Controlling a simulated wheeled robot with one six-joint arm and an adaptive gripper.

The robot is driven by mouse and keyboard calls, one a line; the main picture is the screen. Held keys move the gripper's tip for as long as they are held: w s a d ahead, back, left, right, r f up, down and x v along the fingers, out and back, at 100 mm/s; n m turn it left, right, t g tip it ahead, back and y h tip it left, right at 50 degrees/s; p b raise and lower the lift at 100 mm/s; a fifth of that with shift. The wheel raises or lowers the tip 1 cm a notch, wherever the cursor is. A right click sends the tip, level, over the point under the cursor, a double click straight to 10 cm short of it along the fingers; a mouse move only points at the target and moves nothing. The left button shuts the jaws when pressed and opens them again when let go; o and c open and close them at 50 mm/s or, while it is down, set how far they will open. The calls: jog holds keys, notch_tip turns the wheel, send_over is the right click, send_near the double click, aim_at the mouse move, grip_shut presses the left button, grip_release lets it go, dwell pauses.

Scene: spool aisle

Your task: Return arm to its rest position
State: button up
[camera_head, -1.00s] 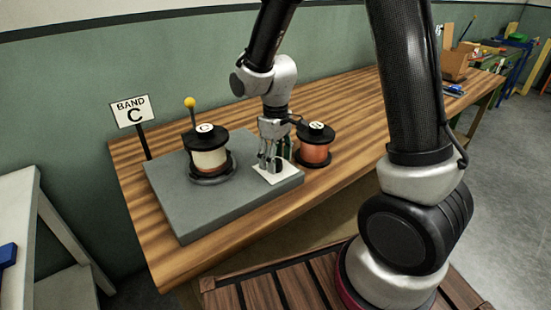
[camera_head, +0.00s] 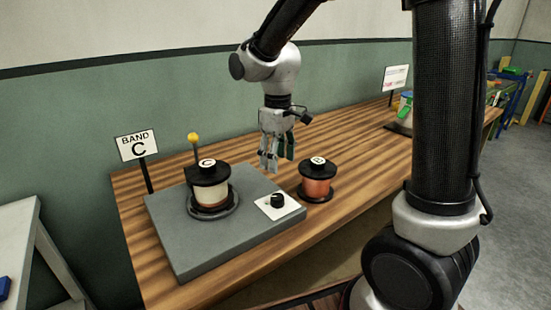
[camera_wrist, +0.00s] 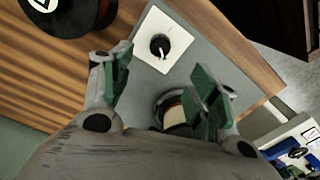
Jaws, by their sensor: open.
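My gripper (camera_head: 272,158) hangs above the wooden table with its fingers pointing down. It is open and empty, apart from everything below it. In the wrist view my gripper (camera_wrist: 165,85) shows two green-padded fingers spread apart. Between and beyond them are a white plate with a black knob (camera_wrist: 160,45) and part of a spool (camera_wrist: 172,112), largely hidden by the fingers and wrist. My arm reaches in from the top of the head view.
A grey slab (camera_head: 180,238) on the table (camera_head: 340,145) holds a cream spool (camera_head: 211,190) and the black knob (camera_head: 278,200). An orange spool (camera_head: 317,182) stands beside the slab. A "BAND C" sign (camera_head: 137,146) and a yellow-topped post (camera_head: 194,140) stand behind.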

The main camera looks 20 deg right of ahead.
jog(key=s+d+r+m+t, duration=0.2)
jog(key=s+d+r+m, duration=0.1)
jog(key=s+d+r, duration=0.2)
jog(key=s+d+r+m+t, duration=0.2)
jog(key=s+d+r+m, duration=0.2)
jog(key=s+d, duration=0.6)
jog(key=s+r, duration=0.1)
jog(key=s, duration=0.3)
jog(key=shift+s, duration=0.1)
